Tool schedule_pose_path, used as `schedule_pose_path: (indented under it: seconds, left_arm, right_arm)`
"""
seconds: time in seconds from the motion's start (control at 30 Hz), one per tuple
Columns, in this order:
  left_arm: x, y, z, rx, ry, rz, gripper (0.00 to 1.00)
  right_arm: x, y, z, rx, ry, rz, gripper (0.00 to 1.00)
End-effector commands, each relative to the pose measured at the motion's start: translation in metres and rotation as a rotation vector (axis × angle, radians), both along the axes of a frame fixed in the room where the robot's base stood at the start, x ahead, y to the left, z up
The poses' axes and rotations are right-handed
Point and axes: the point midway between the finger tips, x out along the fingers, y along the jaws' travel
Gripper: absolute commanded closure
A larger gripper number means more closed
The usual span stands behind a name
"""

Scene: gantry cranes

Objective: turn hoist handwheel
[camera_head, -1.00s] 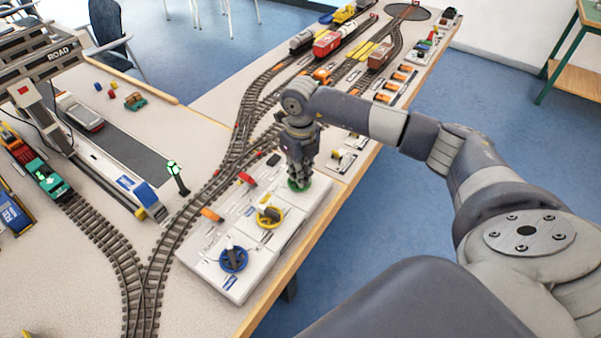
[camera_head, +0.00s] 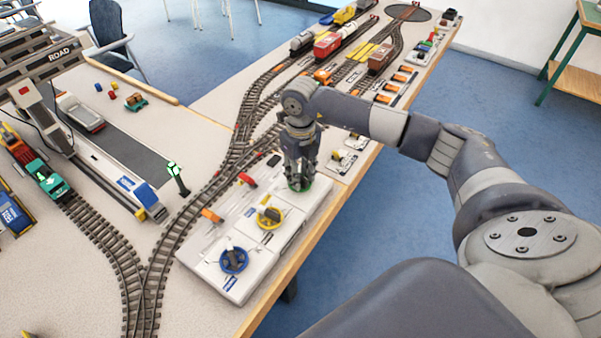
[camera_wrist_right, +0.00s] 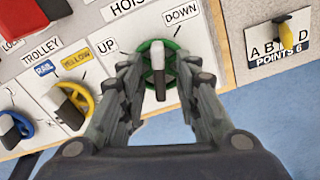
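The green hoist handwheel (camera_wrist_right: 157,63) sits on the white control panel (camera_wrist_right: 215,25) between the UP and DOWN labels. It has a black and white handle across its middle. In the head view the handwheel (camera_head: 306,184) is mostly hidden under my right gripper (camera_head: 299,182). In the right wrist view my right gripper (camera_wrist_right: 159,75) points at the handwheel with its fingers apart, one on either side of it. Green shows between the fingers and the handle. Whether the fingertips touch the rim I cannot tell. My left gripper is not in view.
A yellow handwheel (camera_head: 269,217) and a blue handwheel (camera_head: 234,260) stand on the same panel, left of the gripper. A points lever (camera_wrist_right: 284,32) is to the right in the wrist view. Model railway tracks (camera_head: 200,205) run behind the panel. A gantry (camera_head: 60,100) stands at left.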

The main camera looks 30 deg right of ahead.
Motion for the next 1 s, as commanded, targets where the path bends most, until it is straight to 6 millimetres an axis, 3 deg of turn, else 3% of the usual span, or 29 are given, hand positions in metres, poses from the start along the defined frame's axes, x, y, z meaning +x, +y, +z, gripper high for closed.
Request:
schedule_pose_path:
  seconds: [0.27,0.7,1.0]
  left_arm:
    - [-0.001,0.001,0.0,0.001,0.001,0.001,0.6]
    - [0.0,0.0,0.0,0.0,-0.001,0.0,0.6]
    - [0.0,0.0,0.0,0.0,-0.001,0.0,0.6]
  right_arm:
    - [0.0,0.0,0.008,0.0,-0.001,0.001,0.7]
    - [0.001,0.0,0.094,0.0,-0.003,0.0,0.7]
    - [0.0,0.0,0.119,0.0,0.001,0.0,0.7]
